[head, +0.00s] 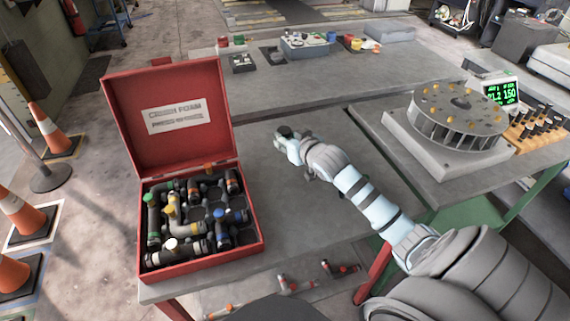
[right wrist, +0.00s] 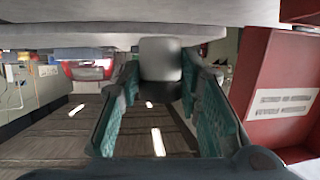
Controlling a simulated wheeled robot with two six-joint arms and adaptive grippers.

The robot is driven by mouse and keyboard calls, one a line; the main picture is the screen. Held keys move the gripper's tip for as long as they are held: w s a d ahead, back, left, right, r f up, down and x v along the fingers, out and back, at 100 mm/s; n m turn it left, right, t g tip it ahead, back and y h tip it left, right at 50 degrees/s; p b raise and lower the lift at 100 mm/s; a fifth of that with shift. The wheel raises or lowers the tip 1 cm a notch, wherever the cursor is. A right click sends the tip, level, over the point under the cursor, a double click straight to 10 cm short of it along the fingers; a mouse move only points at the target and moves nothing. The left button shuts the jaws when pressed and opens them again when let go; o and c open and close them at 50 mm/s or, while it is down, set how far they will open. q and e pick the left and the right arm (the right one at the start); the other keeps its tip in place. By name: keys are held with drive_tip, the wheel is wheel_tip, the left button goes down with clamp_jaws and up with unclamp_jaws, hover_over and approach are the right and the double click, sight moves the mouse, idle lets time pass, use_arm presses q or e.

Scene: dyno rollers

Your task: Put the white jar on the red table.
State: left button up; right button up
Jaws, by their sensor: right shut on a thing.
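My right gripper (head: 284,132) is over the grey top of the red-legged table (head: 290,215), near its far edge and right of the red case. In the right wrist view, which looks upside down, my right gripper (right wrist: 160,85) has its green-padded fingers on either side of a pale grey-white cylinder, the white jar (right wrist: 160,60). The gripper is shut on it. The jar is close to the grey surface at the top of that view; I cannot tell whether it touches. In the head view, the gripper hides the jar. My left gripper is not in view.
An open red case (head: 255,228) of pipe fittings stands on the table's left. A grey rotor (head: 458,115) on a block stands on the green-framed table at right. Another grey table (head: 330,75) with small items lies behind. The tabletop right of the case is clear.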

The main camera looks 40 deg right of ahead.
sight(287, 166)
wheel_tip(287, 166, down, 7)
drive_tip(key=shift+f+b, duration=0.1)
drive_tip(key=shift+b, duration=0.85)
drive_tip(key=o, duration=1.1)
drive_tip(key=shift+o, duration=0.2)
drive_tip(key=p+v, duration=0.4)
drive_tip(key=v, duration=0.8)
drive_tip(key=shift+r, duration=0.25)
drive_tip(key=shift+f, duration=0.1)
